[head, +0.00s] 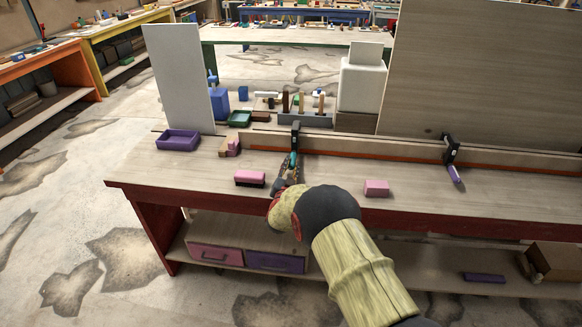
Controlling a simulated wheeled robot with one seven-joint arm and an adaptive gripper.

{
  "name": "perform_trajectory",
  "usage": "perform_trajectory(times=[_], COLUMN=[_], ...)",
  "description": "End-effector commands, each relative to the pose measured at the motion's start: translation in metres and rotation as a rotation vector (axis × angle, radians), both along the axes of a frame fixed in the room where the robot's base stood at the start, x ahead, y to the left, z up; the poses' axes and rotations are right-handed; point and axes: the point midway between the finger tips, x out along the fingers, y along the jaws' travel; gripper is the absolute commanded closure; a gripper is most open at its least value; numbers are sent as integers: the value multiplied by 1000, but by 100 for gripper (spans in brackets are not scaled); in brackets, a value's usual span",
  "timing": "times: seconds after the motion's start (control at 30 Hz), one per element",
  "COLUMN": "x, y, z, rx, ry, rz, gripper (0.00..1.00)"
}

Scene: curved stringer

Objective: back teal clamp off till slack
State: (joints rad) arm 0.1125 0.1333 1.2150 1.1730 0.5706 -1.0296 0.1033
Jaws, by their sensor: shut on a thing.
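The teal clamp (295,138) has a dark bar and stands upright at the long stringer (360,142) along the back of the workbench. Its teal handle (293,158) points down toward me. My gripper (287,170) reaches in from the front and is shut on this handle. My fingers and wrist partly cover the grip. The clamp's jaw stays at the stringer; I cannot tell how tight it is. A second clamp with a purple handle (454,174) sits farther right on the same stringer.
On the bench, a pink block (249,177) lies left of my arm and another pink block (376,187) right of it. A purple tray (178,140) is at the left back. Tall panels (181,78) stand behind. The front bench top between the blocks and the right end is mostly clear.

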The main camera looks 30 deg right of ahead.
Motion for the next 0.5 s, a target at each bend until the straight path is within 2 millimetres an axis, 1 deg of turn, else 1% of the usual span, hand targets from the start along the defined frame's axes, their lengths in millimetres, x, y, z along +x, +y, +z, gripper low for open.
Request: perform_trajectory(times=[0.03,0.23,0.5], x=[0,0,0], y=[0,0,0], z=[0,0,0], rx=[0,0,-13], ry=[0,0,9], rz=[0,0,0], gripper=[89,100,100])
